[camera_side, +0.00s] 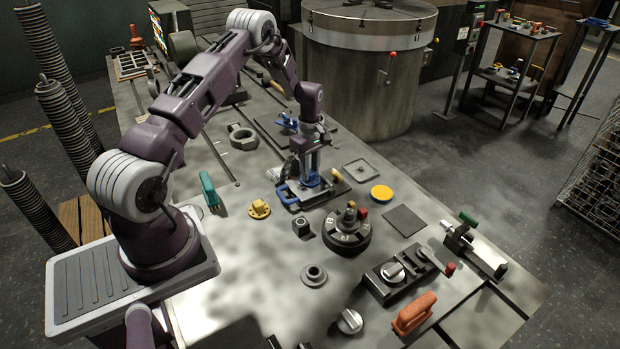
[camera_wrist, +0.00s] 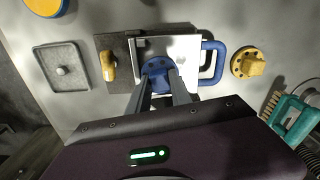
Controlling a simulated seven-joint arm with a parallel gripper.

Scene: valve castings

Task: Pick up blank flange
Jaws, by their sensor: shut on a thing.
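My gripper (camera_side: 311,172) points down over the fixture near the middle of the bench. Its two fingers are shut on a blue rounded piece, seemingly the blank flange (camera_side: 312,180). In the wrist view the blank flange (camera_wrist: 156,68) shows between the fingertips, and the fingers hide part of it. Beneath it is the pale plate of the fixture (camera_wrist: 186,48), with a blue loop handle (camera_wrist: 219,62) on its right and a yellow knob (camera_wrist: 108,66) on a dark plate on its left. I cannot tell whether the flange touches the plate.
A square grey tray (camera_side: 375,171) and a yellow disc (camera_side: 381,193) lie right of the fixture. A dark round turret (camera_side: 347,234) stands in front. A yellow hubbed part (camera_side: 259,209) and a teal-handled brush (camera_side: 209,190) lie left. A dark flat square (camera_side: 405,220) lies right.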

